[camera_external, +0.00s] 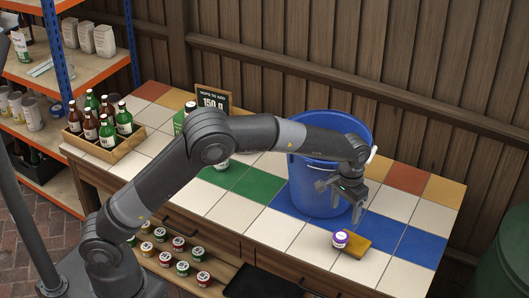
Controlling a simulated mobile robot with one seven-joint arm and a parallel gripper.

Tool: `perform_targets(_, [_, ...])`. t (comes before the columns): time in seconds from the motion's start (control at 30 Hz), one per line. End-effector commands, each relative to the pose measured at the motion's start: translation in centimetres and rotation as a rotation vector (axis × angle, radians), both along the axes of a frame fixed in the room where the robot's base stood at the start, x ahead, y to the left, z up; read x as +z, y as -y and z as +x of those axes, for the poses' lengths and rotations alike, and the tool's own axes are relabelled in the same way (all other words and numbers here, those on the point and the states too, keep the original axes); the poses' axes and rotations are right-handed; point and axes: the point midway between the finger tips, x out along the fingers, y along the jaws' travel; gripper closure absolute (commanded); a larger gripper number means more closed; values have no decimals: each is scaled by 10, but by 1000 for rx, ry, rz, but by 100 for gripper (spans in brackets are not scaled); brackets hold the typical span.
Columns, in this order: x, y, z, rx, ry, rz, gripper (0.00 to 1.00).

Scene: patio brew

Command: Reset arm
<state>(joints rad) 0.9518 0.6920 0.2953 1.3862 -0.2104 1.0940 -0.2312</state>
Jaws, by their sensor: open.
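My arm reaches from the lower left across the tiled counter (240,222). My gripper (345,213) is open and points down in front of the blue bucket (310,180). Nothing shows between its fingers. It hangs above and apart from a small purple jar with a white lid (340,240). The jar sits at the left end of a flat yellow-brown block (357,245) near the counter's front edge. My wrist covers part of the bucket's right side.
A crate of bottles (105,150) stands at the counter's left end. A black sign (212,100) stands at the back, partly behind my arm. Several small jars (182,268) sit below the counter's front. Shelves (80,78) are at the left. The counter's right end is clear.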

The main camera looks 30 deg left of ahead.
Motion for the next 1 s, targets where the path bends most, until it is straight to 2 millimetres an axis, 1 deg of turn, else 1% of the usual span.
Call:
perform_targets(0.27, [1, -2, 0, 1, 0, -1, 34])
perform_targets(0.37, [11, -13, 3, 9, -2, -13, 34])
perform_targets(0.47, [32, -37, 6, 25, -5, -37, 34])
perform_targets(0.57, [58, -70, 6, 42, -3, -68, 34])
perform_targets(0.6, [67, -83, 6, 51, -1, -79, 34])
perform_targets(0.67, [82, -103, 5, 63, 5, -95, 34])
perform_targets(0.7, [91, -117, 4, 73, 12, -105, 34])
perform_targets(0.77, [105, -139, 2, 88, 24, -119, 34])
perform_targets(0.8, [114, -154, -1, 99, 33, -129, 34])
perform_targets(0.87, [127, -177, -5, 117, 50, -142, 34])
perform_targets(0.9, [136, -192, -9, 129, 61, -150, 34])
perform_targets(0.97, [148, -215, -16, 145, 80, -162, 34])
perform_targets(1.0, [155, -230, -22, 156, 94, -168, 34])
